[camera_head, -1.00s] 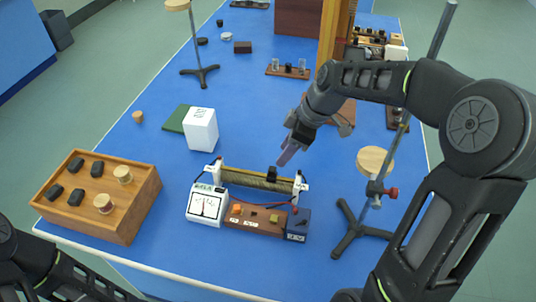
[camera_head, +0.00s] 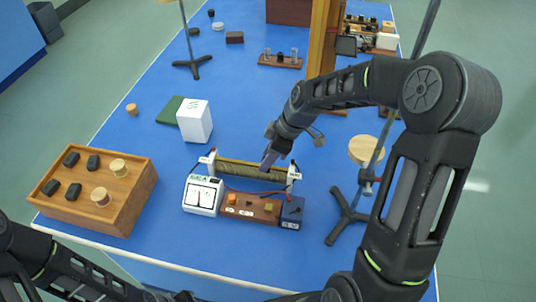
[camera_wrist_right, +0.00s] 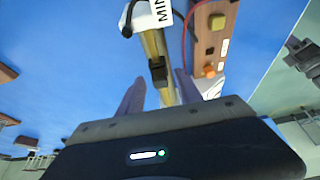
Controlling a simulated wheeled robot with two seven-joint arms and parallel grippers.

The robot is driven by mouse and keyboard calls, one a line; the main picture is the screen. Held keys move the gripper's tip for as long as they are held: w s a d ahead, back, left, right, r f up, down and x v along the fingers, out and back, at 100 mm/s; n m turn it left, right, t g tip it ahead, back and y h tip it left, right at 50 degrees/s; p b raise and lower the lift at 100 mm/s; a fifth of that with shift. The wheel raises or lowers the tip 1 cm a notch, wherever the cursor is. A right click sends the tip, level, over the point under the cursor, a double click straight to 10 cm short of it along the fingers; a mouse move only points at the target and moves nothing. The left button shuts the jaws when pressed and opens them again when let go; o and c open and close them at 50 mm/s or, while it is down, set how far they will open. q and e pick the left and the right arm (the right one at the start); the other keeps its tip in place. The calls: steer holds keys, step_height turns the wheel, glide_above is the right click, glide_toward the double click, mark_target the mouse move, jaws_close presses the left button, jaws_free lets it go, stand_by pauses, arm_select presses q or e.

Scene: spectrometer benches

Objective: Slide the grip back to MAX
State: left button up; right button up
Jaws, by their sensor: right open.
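The rheostat (camera_head: 240,172) lies on the blue bench, a long wound tube between white end blocks. That end is on the right in the head view; the far end's marking is not readable. My right gripper (camera_head: 268,160) is over the tube and covers the grip in the head view. In the right wrist view its open fingers (camera_wrist_right: 159,77) lie on either side of the rod, the grip between or just beyond their tips. My left gripper is out of view.
A white meter (camera_head: 202,197) and a brown component board (camera_head: 250,211) stand close in front of the rheostat, with red leads. A wooden tray (camera_head: 125,205) is at left, a white block (camera_head: 195,121) behind. A tripod stand (camera_head: 345,217) is at right.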

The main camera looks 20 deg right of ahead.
steer(key=shift+c, duration=0.5)
jaws_close()
stand_by(0.9)
